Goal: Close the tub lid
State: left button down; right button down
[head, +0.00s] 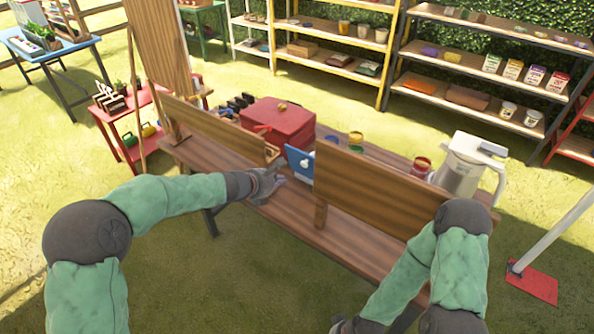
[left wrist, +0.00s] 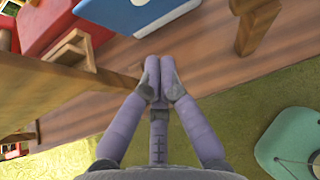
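A blue item with a white mark (head: 299,163) stands on the wooden bench table, in the gap between two backboards. It may be the tub or its lid; I cannot tell. In the left wrist view a blue body with a white edge (left wrist: 133,18) shows at the top, cut off by the frame. My left gripper (head: 275,181) is just left of and in front of it in the head view. In the left wrist view its fingertips (left wrist: 159,72) are together with nothing between them. My right gripper (head: 345,326) is low at the bottom edge, mostly cut off.
A red box (head: 278,121) stands behind the blue item, and also shows in the left wrist view (left wrist: 45,22). Wooden backboards (head: 215,130) (head: 378,192) flank the gap. A white jug (head: 462,165) stands at the right. Grass lies in front.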

pick_arm(q)
jog(key=w+d+f, duration=0.2)
jog(key=w+d, duration=0.3)
jog(key=w, duration=0.2)
jog(key=shift+w+d+f+p, duration=0.15)
jog(key=shift+d+f+p, duration=0.15)
jog(key=shift+f+p, duration=0.05)
dwell(0.4)
